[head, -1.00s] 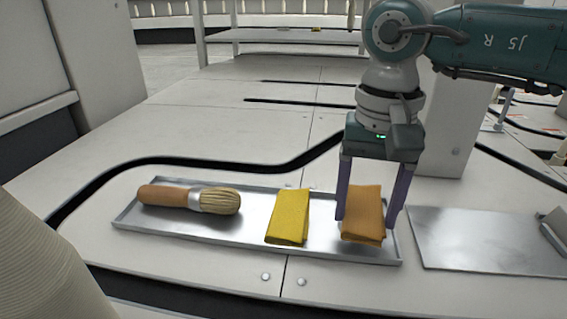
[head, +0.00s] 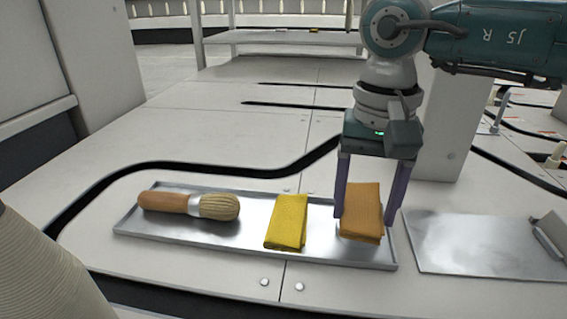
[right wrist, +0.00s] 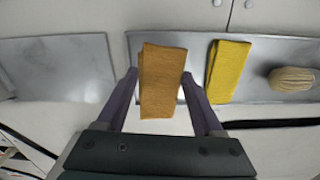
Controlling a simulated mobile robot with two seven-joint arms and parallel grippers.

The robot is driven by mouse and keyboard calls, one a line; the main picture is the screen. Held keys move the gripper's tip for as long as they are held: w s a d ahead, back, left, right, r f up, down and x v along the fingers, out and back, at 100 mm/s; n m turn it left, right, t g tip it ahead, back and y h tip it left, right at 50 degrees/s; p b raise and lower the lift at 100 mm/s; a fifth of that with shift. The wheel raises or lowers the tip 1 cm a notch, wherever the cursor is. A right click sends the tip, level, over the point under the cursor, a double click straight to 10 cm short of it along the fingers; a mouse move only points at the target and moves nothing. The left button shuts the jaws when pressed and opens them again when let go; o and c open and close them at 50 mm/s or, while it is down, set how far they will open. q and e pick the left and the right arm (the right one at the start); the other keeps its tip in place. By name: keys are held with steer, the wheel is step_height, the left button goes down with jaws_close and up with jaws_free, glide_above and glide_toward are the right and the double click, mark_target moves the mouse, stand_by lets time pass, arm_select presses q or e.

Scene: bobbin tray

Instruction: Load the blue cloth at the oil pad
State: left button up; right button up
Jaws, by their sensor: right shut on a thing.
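No blue cloth shows in either view. A folded orange cloth (head: 361,212) is between the purple fingers of my right gripper (head: 369,209), at the right end of the long metal tray (head: 180,236). The gripper is shut on this cloth, which also shows between the fingers in the right wrist view (right wrist: 161,80). Whether the cloth's lower edge touches the tray cannot be told. A folded yellow cloth (head: 287,222) lies in the tray to its left. My left gripper is not in view. I cannot make out an oil pad for sure.
A brush (head: 190,204) with a wooden handle lies at the tray's left end. A flat metal plate (head: 475,244) with a raised piece at its right edge lies right of the tray. A pale post (head: 450,135) stands behind. The worktop behind the tray is mostly clear.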

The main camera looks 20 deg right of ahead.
mark_target(364, 209)
steer(key=shift+r+p, duration=1.9)
steer(key=shift+r, duration=0.8)
steer(key=shift+r, duration=0.1)
